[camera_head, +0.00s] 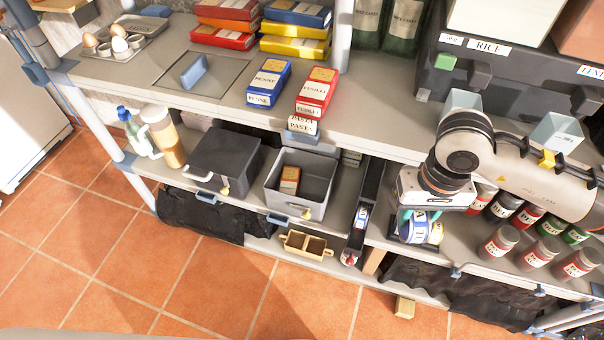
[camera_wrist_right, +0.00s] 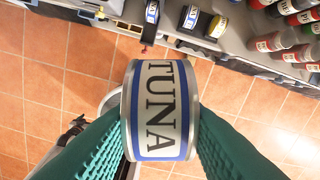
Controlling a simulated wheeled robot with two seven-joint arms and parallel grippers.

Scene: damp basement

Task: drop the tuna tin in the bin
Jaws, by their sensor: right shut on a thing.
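My right gripper (camera_head: 420,217) is shut on the tuna tin (camera_head: 414,231), in front of the shelf at the right in the head view. In the wrist view, its two teal ribbed fingers press the tin (camera_wrist_right: 160,110) from both sides. The tin has a white label reading TUNA with blue bands and silver rims. Red floor tiles show below it. A pale curved rim shows partly behind the tin; I cannot tell what it belongs to. I cannot tell for sure which container is the bin. My left gripper is not in view.
An open grey box (camera_head: 317,208) and a dark closed box (camera_head: 210,180) stand on the lower shelf. Several spice jars (camera_head: 498,241) stand at the right. Other tins (camera_wrist_right: 218,25) stand close by on the shelf. The tiled floor (camera_head: 216,270) in front is largely clear.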

